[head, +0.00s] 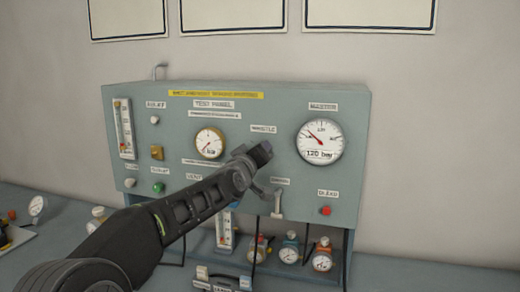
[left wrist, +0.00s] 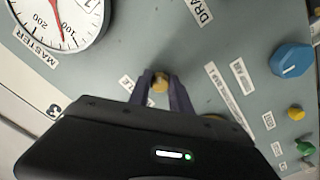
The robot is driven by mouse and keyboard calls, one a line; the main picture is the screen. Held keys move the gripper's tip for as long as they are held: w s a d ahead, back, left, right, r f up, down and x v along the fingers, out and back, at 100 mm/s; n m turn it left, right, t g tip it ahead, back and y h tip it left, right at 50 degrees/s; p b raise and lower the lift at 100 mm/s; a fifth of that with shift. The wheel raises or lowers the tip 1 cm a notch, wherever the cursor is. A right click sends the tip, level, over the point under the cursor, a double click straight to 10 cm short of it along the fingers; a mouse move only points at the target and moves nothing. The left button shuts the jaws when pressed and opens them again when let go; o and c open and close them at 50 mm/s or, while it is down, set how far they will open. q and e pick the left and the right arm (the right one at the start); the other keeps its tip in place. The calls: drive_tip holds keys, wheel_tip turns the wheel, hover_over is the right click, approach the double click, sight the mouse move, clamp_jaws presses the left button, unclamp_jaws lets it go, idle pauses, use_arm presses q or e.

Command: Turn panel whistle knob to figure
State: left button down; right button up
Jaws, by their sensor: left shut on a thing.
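The grey-green test panel (head: 240,185) stands against the wall in the head view. Its WHISTLE label (head: 263,128) is right of centre. My left gripper (head: 260,152) is at the panel face just below that label and hides what is there. In the left wrist view my left gripper (left wrist: 160,92) is shut on a small brass-coloured knob (left wrist: 160,83), with a dark finger on each side. The knob's marks are too small to read. The large MASTER gauge (head: 320,141) has a red needle and shows "120 bar". My right gripper is not in view.
A smaller gauge (head: 209,143) sits left of my gripper. A lever (head: 277,203) and a red button (head: 326,211) are below right. Small gauges with valves (head: 289,250) stand under the panel. A blue knob (left wrist: 292,60) shows in the wrist view.

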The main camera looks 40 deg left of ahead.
use_arm(q)
drive_tip(key=m+p, duration=0.3)
drive_tip(key=m, duration=0.7)
drive_tip(key=shift+a+f, duration=0.1)
drive_tip(key=shift+f, duration=0.05)
drive_tip(key=shift+m, duration=0.3)
drive_tip(key=c, duration=1.2)
unclamp_jaws()
drive_tip(key=shift+b+v, duration=0.85)
drive_tip(key=shift+v, duration=3.05)
